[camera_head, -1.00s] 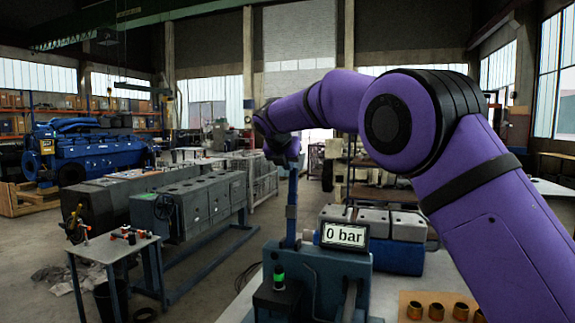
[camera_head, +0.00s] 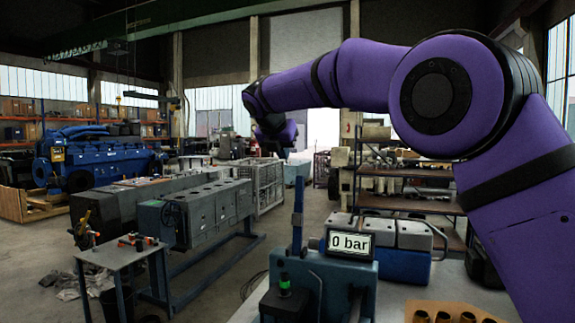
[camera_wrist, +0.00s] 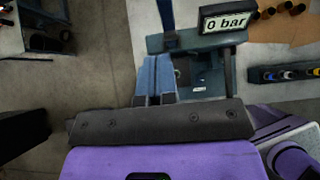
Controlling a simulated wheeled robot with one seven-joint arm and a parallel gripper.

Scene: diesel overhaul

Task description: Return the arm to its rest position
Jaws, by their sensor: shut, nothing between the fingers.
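My purple arm (camera_head: 365,75) reaches up and across from the right in the head view, with its wrist (camera_head: 275,135) bent down at the far end. My gripper (camera_wrist: 157,62) shows in the wrist view as two bluish fingers side by side, shut with nothing between them. In the head view its fingers cannot be made out. Below and apart from the wrist stands a blue-grey test stand (camera_head: 325,275) with an upright blue lever (camera_head: 298,215) and a display (camera_head: 350,243) reading 0 bar. The stand also shows beyond the fingers in the wrist view (camera_wrist: 205,75).
A grey bench top (camera_head: 455,280) bears the stand, a board with brass-coloured rings (camera_head: 445,317) and a blue block with grey tops (camera_head: 400,262). Left are a small table (camera_head: 120,257), a grey engine block on a frame (camera_head: 200,215) and a blue engine (camera_head: 95,155). Open floor lies between.

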